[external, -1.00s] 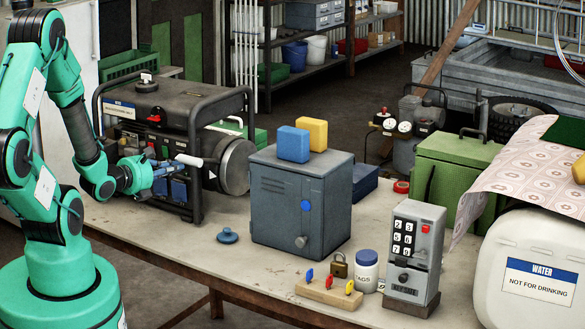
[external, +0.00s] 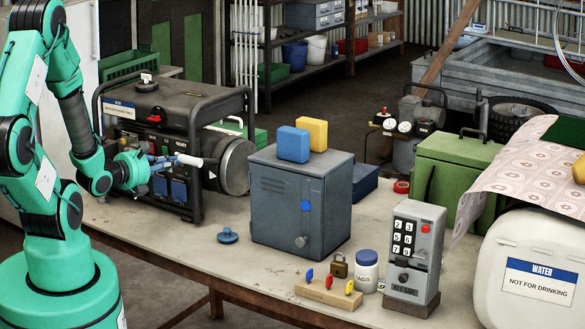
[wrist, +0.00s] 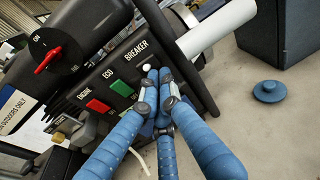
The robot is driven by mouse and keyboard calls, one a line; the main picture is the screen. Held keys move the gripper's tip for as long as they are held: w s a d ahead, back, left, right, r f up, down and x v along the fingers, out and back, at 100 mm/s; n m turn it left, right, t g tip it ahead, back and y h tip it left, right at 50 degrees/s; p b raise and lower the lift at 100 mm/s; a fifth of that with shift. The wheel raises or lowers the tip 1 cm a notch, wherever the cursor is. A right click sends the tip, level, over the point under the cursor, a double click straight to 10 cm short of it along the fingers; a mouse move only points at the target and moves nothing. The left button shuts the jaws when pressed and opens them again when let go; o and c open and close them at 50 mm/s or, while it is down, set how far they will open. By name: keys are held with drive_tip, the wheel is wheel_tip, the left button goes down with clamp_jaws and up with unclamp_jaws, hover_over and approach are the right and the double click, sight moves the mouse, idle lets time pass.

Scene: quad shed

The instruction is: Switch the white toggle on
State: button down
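The white toggle (wrist: 147,67) shows as a small white knob under the BREAKER label on the dark generator panel (wrist: 119,69). My gripper (wrist: 159,72) has blue fingers, and their tips are drawn together just right of the toggle. Whether they touch it I cannot tell. Nothing shows between the tips. In the external view my gripper (external: 176,161) is at the front of the generator (external: 178,100), and the toggle cannot be made out there. The toggle's position, on or off, is not clear.
A red ENGINE switch (wrist: 96,105) and a green ECO switch (wrist: 122,88) sit left of the toggle. A red rotary knob (wrist: 49,60) is farther left. A white cylinder (wrist: 218,27) sticks out close by. A grey cabinet (external: 300,200) stands to the right on the table.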

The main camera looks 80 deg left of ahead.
drive_tip(key=s+d+r+p, duration=0.2)
drive_tip(key=s+r+p, duration=0.2)
drive_tip(key=r+p, duration=0.2)
drive_tip(key=shift+d+r, duration=0.35)
drive_tip(key=shift+r, duration=0.45)
